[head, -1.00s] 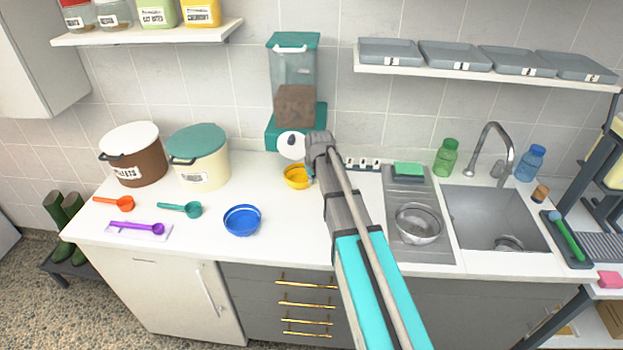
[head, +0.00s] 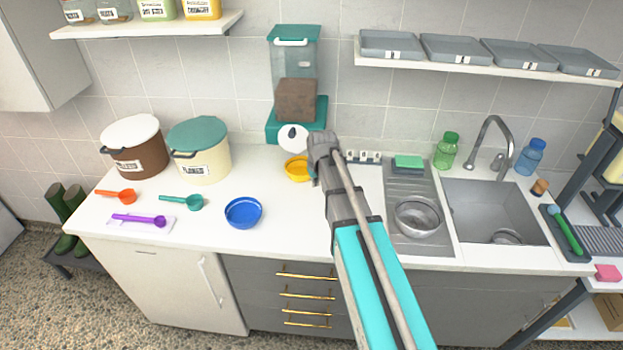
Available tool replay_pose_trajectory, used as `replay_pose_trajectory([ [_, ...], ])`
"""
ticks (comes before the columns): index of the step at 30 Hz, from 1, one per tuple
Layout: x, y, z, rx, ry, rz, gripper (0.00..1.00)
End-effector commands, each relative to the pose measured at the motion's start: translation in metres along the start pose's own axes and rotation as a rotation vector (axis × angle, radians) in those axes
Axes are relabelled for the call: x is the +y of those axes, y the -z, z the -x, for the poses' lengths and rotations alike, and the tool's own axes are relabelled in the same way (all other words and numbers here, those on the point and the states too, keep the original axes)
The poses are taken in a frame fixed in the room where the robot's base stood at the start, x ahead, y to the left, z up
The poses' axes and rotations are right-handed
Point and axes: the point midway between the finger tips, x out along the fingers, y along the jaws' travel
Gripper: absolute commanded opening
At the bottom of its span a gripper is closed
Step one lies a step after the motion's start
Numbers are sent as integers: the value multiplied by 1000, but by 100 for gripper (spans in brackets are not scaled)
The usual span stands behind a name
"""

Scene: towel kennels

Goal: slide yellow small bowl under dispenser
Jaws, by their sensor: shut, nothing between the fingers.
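The yellow small bowl (head: 297,169) stands on the white counter in the head view, just in front of the dispenser (head: 296,94). The dispenser has a clear hopper with brown contents, a teal lid and a teal base, with a white round part on its front above the bowl. My gripper (head: 315,178) is at the right side of the bowl, shut and empty. My wrist hides most of its fingers, so I cannot tell whether they touch the bowl. The bowl's right edge is partly covered.
A blue bowl (head: 243,212) stands front left of the yellow bowl. Lidded tubs (head: 200,153) and scoops (head: 185,202) are further left. A metal bowl (head: 417,217) and the sink (head: 495,212) are to the right. The counter left of the yellow bowl has free room.

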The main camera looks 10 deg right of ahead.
Motion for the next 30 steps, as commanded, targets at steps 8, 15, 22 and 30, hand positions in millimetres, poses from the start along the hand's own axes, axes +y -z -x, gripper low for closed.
replay_pose_trajectory([
  [8,-25,-120,24,-127,-9,-68,0],
  [15,-37,-188,39,-211,-23,-117,0],
  [22,-39,-201,42,-232,-27,-130,0],
  [30,-39,-200,42,-231,-26,-129,0],
])
